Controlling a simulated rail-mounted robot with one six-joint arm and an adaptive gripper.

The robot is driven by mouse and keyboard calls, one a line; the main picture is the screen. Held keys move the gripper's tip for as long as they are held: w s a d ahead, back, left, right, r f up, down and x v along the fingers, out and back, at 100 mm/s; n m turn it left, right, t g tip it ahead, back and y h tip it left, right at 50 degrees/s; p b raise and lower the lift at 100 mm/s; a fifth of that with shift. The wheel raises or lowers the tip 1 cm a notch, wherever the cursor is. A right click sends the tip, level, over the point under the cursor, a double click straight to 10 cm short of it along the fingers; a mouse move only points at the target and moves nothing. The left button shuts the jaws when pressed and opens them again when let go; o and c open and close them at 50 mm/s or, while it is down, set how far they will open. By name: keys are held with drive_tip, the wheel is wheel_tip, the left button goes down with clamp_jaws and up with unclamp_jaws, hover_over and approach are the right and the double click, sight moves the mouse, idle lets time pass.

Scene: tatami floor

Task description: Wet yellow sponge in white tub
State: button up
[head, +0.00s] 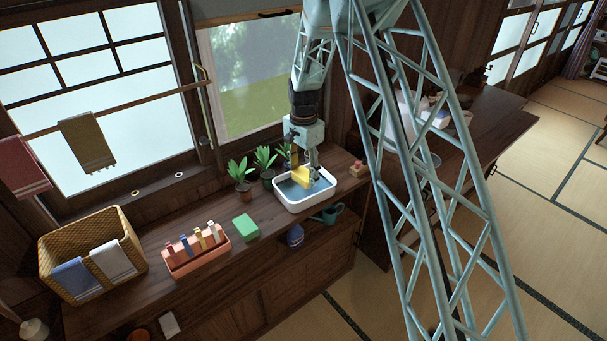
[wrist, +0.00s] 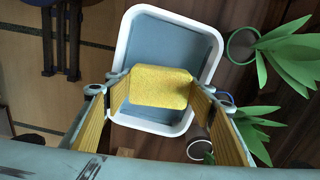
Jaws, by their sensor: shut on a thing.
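The yellow sponge (wrist: 160,87) is held between the two fingers of my gripper (wrist: 158,88), which is shut on it. In the head view the sponge (head: 301,179) is tilted, over the left part of the white tub. The white tub (head: 305,206) stands on the wooden counter and holds blue-grey water (head: 318,188). In the wrist view the tub (wrist: 126,40) lies behind the sponge. I cannot tell whether the sponge touches the water. My gripper (head: 302,168) points down over the tub.
Potted plants (head: 240,172) stand close to the tub's left. A green sponge (head: 245,228), an orange rack (head: 196,250) and a wicker basket (head: 75,245) with cloths are further left. A small wooden-handled item (head: 356,168) is right of the tub.

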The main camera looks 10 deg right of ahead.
sight(304, 193)
drive_tip(key=shift+f+b, duration=0.8)
drive_tip(key=shift+f, duration=1.65)
drive_tip(key=shift+s+f+b, duration=0.1)
drive_tip(key=shift+f+b, duration=0.25)
drive_tip(key=shift+f, duration=0.3)
idle(1.7)
drive_tip(key=shift+r, duration=0.2)
drive_tip(key=shift+r+p, duration=1.3)
drive_tip(key=shift+r, duration=2.1)
